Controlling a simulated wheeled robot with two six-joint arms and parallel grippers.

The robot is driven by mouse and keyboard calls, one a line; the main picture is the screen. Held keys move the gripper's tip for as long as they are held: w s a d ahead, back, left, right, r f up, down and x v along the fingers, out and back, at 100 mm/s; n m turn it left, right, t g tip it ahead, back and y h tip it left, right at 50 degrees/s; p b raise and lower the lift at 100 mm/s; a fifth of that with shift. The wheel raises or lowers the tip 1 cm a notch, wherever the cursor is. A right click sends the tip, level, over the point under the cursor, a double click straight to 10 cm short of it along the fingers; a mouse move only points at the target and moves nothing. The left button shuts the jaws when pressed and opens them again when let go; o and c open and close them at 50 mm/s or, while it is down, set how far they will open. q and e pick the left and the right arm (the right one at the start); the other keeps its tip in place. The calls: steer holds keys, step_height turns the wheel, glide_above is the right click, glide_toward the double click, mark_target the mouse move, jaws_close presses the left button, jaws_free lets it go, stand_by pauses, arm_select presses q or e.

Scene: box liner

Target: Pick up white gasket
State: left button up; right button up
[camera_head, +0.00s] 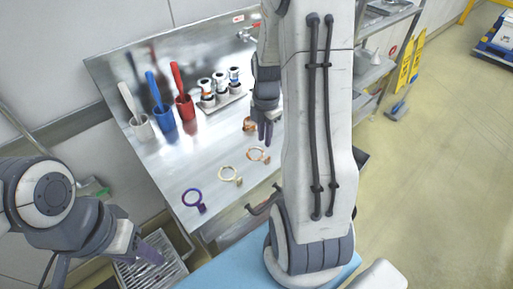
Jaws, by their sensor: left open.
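Several ring-shaped pieces with tabs lie on the metal table (165,170). The palest, a cream ring (230,175), lies near the front edge; no pure white ring shows. A purple ring (193,199) lies left of it and a copper ring (258,154) to its right. Another copper-coloured piece (249,124) lies farther back, partly hidden beside my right gripper (266,138). That gripper points down over the table right of the rings; its finger gap is unclear. My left gripper (104,268) is open and empty at lower left, off the table, over a grated bin.
White (142,128), blue (165,123) and red (185,107) cups with matching handles stand at the back left. Several small jars (221,87) stand on a tray. The grated bin (160,268) is below the table. My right arm hides the table's right side.

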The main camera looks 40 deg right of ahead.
steer(key=shift+s+d+f+n, duration=0.15)
steer(key=shift+d+f, duration=0.2)
steer(key=shift+d, duration=0.1)
steer(key=shift+s+d+f+n, duration=0.15)
steer(key=shift+d+f, duration=0.15)
steer(key=shift+d, duration=0.15)
glide_above(269, 157)
step_height(269, 157, down, 4)
steer(key=shift+w+f+p, duration=0.1)
steer(key=shift+f+p, duration=0.05)
steer(key=shift+p, duration=0.25)
steer(key=shift+f+p, duration=0.35)
steer(key=shift+f, duration=0.2)
step_height(269, 157, down, 3)
steer(key=shift+a+f+p, duration=0.15)
steer(key=shift+p, duration=0.35)
steer(key=shift+f, duration=0.45)
jaws_close()
